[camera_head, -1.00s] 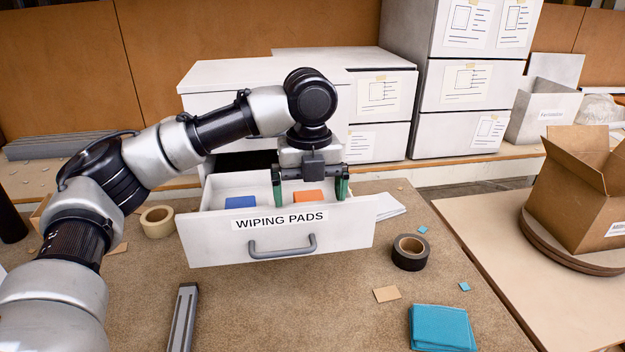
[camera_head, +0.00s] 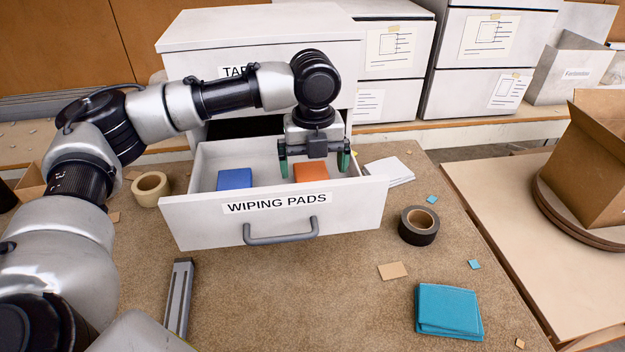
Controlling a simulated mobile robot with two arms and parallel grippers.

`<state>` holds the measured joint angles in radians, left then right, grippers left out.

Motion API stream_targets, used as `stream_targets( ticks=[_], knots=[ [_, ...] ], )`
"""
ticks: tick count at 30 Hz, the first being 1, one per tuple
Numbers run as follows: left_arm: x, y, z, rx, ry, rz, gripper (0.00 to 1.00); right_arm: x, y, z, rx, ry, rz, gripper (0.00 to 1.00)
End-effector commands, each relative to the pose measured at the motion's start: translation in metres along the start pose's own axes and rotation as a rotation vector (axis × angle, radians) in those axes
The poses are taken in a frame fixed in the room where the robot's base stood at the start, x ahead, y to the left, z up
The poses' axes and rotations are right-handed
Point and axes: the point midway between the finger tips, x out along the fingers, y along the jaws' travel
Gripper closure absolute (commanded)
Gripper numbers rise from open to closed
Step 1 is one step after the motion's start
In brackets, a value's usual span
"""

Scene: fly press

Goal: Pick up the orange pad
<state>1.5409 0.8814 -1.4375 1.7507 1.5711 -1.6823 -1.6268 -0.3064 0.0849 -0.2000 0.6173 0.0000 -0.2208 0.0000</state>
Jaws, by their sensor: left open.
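The orange pad (camera_head: 311,172) lies inside the open white drawer (camera_head: 180,219) labelled WIPING PADS, toward its right side. A blue pad (camera_head: 235,179) lies to its left in the same drawer. My left gripper (camera_head: 314,168) points down over the drawer, with its green fingers spread wide, one to the left and one to the right of the orange pad. The gripper is open and holds nothing. I cannot tell whether the fingers touch the drawer floor. My right gripper is not in view.
A beige tape roll (camera_head: 151,188) stands left of the drawer and a black tape roll (camera_head: 419,225) right of it. Teal cloths (camera_head: 447,309) lie at the front right. White cabinets (camera_head: 262,40) stand behind. A cardboard box (camera_head: 597,165) is at the far right.

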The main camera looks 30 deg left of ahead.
Motion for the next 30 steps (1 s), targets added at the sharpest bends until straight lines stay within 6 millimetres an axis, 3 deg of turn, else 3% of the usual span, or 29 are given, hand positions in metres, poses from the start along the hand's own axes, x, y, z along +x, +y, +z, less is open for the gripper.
stream_targets(
  ticks=[4,9,17,27,30],
  knots=[
    [0.021,0.001,0.001,0.001,0.003,0.004,0.0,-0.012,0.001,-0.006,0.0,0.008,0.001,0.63],
    [0.041,0.001,0.001,0.001,0.002,0.002,0.0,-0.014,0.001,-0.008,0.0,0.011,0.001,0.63],
    [0.043,0.0,0.001,0.001,0.001,0.0,0.02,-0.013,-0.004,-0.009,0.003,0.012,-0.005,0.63],
    [0.043,0.0,0.001,0.001,0.001,0.0,0.54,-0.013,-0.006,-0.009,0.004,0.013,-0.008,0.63],
    [0.043,0.0,0.001,0.001,0.0,0.0,0.56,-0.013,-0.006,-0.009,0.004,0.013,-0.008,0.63]
  ],
)
